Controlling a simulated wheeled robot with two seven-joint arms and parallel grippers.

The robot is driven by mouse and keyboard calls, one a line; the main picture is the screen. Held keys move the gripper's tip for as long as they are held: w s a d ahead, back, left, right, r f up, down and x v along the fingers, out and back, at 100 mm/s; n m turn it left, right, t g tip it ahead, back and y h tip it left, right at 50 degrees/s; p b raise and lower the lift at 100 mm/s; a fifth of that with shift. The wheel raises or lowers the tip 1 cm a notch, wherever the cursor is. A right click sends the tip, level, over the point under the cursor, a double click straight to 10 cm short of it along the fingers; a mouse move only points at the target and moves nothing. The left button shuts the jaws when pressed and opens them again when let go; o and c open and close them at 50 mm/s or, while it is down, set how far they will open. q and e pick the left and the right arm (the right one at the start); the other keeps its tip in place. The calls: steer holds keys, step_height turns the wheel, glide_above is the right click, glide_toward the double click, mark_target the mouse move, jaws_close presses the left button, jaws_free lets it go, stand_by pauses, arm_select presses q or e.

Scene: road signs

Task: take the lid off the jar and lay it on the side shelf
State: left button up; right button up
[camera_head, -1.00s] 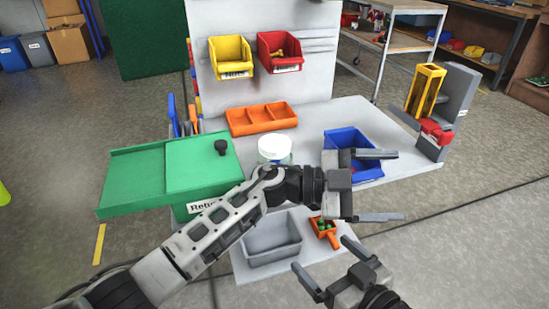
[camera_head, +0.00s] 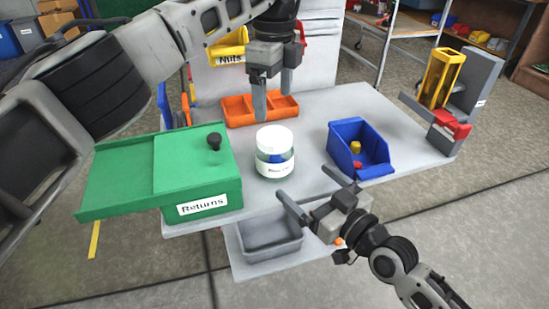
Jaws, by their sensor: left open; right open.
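The jar (camera_head: 275,168) stands upright on the grey table, clear with a label and something blue inside. Its white lid (camera_head: 274,139) is on top. My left gripper (camera_head: 273,105) is open and points down just behind and above the lid, apart from it as far as I can see. My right gripper (camera_head: 306,183) is open and empty, in front and to the right of the jar. Which surface is the side shelf is not marked; a lower grey shelf (camera_head: 237,262) shows below the table's front edge.
A green Returns box (camera_head: 200,190) with a black knob and a flat ledge stands left of the jar. A blue bin (camera_head: 375,165) with small parts is to the right. An orange tray (camera_head: 237,111) is behind. A grey bin (camera_head: 268,250) sits on the lower shelf.

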mark_target(285, 164)
steer(key=x, duration=1.1)
